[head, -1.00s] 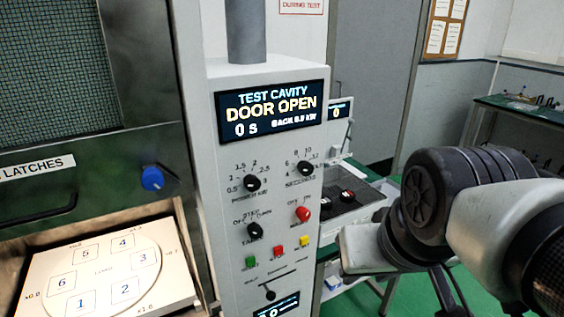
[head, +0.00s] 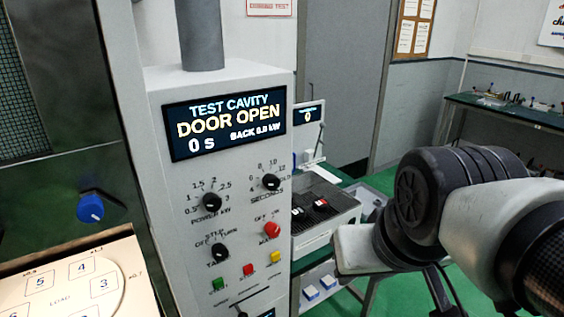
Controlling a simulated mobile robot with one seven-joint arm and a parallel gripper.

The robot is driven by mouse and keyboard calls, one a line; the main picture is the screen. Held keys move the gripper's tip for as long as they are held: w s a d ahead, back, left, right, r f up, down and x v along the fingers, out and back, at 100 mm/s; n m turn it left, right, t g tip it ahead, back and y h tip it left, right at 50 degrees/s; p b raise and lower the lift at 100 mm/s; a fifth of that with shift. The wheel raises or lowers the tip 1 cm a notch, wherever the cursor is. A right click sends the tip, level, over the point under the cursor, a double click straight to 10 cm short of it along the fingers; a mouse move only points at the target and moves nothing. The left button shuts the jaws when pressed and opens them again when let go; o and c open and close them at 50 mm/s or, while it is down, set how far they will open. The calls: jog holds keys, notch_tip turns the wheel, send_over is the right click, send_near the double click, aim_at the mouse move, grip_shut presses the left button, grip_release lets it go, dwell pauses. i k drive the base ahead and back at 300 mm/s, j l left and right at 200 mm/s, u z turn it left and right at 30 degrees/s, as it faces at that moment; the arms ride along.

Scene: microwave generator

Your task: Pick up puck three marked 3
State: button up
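Two small dark pieces sit on the black top of a white unit behind the control panel in the head view. The left piece (head: 297,211) has a pale top mark and the right piece (head: 320,204) a red one. They are too small for me to read any number, so I cannot tell whether either is puck three. A square printed 3 (head: 104,286) is on the pale load plate (head: 128,262) at lower left; no puck stands on it. My arm fills the right side, but my gripper's fingers are not in view.
The control panel (head: 154,221) with knobs and buttons stands at centre, its display (head: 224,122) reading DOOR OPEN. The white unit (head: 345,207) stands on a green table close behind my arm. Green floor is open at lower right; a far bench (head: 505,112) stands at right.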

aim_at(320, 206)
jog(key=i+l+u, duration=0.5)
jog(key=l, duration=0.35)
jog(key=i+l+u, duration=0.15)
jog(key=i+l, duration=0.15)
jog(key=i+l+u, duration=0.2)
jog(key=l, duration=0.2)
jog(key=i+l+u, duration=0.15)
jog(key=l, duration=0.25)
jog(key=k, duration=0.05)
